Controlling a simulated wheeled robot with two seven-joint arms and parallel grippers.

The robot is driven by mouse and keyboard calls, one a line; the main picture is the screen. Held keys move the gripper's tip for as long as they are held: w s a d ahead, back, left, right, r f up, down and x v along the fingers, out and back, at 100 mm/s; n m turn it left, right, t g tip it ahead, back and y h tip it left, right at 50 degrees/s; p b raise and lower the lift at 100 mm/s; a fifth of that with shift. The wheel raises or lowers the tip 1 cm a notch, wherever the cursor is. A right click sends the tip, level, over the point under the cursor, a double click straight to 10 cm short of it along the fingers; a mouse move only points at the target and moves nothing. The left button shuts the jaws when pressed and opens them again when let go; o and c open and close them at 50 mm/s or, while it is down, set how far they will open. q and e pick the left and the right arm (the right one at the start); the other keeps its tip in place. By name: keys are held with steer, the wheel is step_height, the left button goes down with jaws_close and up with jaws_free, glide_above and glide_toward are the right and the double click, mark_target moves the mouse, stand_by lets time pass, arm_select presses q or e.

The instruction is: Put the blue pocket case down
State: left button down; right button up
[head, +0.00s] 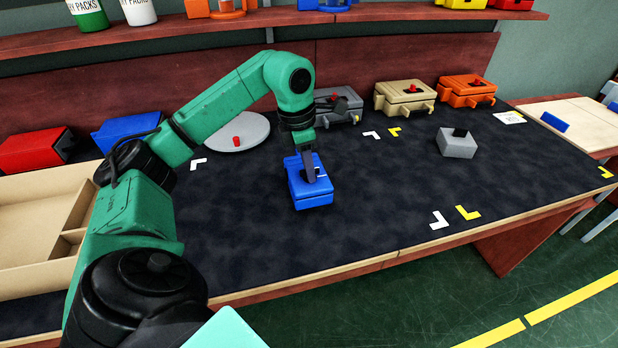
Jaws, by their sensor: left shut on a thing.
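My left gripper (308,172) points down and is shut on the top of the case. The case looks upright. I cannot tell whether its underside touches the surface or hangs a little above it. My right gripper is not in view.
A grey disc (240,132) with a red knob lies behind the case. Grey (338,107), beige (404,98) and orange (467,91) boxes stand along the back. White and yellow corner marks lie on the surface. Its front middle is clear.

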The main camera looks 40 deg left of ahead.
arm_select(q)
step_height(320, 180, down, 3)
steer(key=shift+f, duration=0.45)
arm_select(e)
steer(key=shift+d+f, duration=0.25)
arm_select(q)
steer(key=shift+b, duration=0.3)
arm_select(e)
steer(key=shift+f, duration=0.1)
arm_select(q)
steer(key=c, duration=0.7)
jaws_free()
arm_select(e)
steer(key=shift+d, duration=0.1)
arm_select(q)
steer(key=r, duration=0.4)
steer(key=s+r+p, duration=0.1)
steer(key=r, duration=0.3)
steer(key=a+r+p, duration=0.1)
steer(key=r, duration=0.3)
steer(key=shift+s, duration=0.25)
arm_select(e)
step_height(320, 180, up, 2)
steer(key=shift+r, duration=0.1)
